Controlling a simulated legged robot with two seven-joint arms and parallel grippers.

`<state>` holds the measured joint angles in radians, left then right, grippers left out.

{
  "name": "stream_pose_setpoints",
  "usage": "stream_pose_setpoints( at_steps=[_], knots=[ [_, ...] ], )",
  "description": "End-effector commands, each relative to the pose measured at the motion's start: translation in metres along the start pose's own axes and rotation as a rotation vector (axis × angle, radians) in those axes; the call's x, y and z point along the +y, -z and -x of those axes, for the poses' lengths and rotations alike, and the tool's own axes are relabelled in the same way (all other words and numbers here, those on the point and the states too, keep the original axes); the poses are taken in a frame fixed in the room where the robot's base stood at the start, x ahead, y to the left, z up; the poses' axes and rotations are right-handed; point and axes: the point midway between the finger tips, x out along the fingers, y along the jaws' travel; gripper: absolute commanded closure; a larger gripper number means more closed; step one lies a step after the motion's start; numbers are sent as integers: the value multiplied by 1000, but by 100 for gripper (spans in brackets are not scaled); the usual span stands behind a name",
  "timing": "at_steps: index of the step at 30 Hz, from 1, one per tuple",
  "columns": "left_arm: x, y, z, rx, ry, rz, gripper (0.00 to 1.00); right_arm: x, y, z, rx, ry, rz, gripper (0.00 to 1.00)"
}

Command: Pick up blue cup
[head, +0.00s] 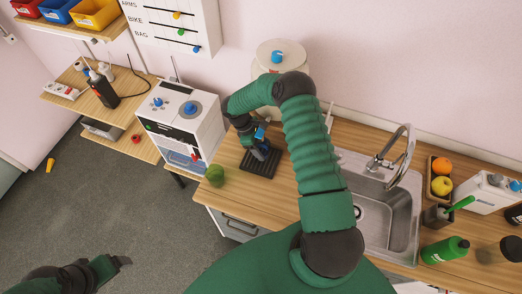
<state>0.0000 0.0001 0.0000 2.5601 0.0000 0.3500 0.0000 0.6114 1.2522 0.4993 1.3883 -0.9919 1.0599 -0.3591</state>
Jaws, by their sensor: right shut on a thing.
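My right gripper (259,146) is over a black ridged rack (262,168) on the wooden counter. It is shut on a small blue thing (261,132), which seems to be the blue cup. Only a patch of blue shows, as the dark gripper hides most of it. I cannot tell whether it touches the rack. My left gripper (121,262) is low at the bottom left, over the grey floor and away from the counter. Its fingers are too small and dark to read.
A green round thing (215,175) sits at the counter's left edge. A white appliance (182,122) stands left of the rack, and a lidded white container (282,62) behind. The sink (391,215) is to the right, beside a fruit box (431,188) and green bottle (446,249).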

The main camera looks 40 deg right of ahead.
Motion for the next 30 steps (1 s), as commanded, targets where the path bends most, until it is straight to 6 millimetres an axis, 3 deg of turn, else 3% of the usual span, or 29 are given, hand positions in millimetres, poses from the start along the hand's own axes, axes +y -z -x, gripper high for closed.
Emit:
stream_pose_setpoints(
  at_steps=[16,30],
  knots=[
    [0,-3,-13,0,0,0,18,1,-5,13,-1,-2,0,83],
    [0,-10,-45,0,0,0,18,0,62,36,1,-2,1,83]
  ],
)
